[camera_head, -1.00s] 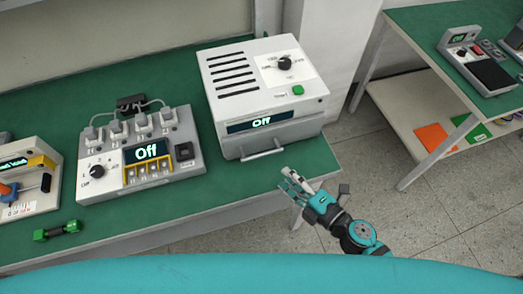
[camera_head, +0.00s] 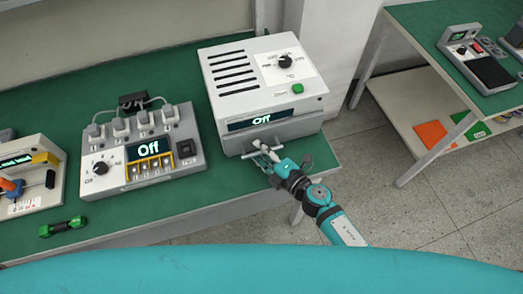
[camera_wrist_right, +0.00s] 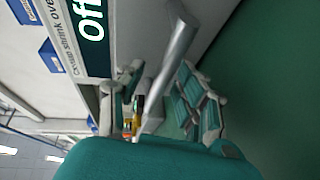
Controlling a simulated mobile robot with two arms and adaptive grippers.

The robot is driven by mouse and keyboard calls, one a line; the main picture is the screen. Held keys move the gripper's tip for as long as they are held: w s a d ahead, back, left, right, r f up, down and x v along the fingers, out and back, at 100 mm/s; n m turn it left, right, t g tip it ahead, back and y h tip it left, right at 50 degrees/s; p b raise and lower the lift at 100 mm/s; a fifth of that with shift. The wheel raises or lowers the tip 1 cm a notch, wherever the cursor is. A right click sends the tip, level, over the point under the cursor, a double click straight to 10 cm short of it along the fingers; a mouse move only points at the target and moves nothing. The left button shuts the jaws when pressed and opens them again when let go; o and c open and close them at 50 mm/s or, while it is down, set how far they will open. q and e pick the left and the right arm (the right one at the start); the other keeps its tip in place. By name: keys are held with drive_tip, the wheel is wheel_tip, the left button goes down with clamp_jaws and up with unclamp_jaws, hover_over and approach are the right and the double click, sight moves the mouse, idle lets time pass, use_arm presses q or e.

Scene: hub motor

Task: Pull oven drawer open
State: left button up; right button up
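The oven (camera_head: 262,85) is a white box with a dial, a green button and a display reading "Off". Its drawer looks closed, with a pale bar handle (camera_head: 248,154) low on the front. My right gripper (camera_head: 266,153) is at this handle. In the right wrist view the metal handle (camera_wrist_right: 177,50) runs between the two fingers of my right gripper (camera_wrist_right: 160,100). The fingers are apart, with a visible gap at least on the right finger's side. Whether the left finger touches the bar I cannot tell. My left gripper is not in view.
A grey power unit (camera_head: 143,150) with plugs and an "Off" display stands left of the oven on the green bench (camera_head: 215,200). A green dumbbell-shaped item (camera_head: 62,227) lies at the front left. Open floor (camera_head: 370,160) separates the bench from another table (camera_head: 425,20).

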clamp_jaws()
idle(0.3)
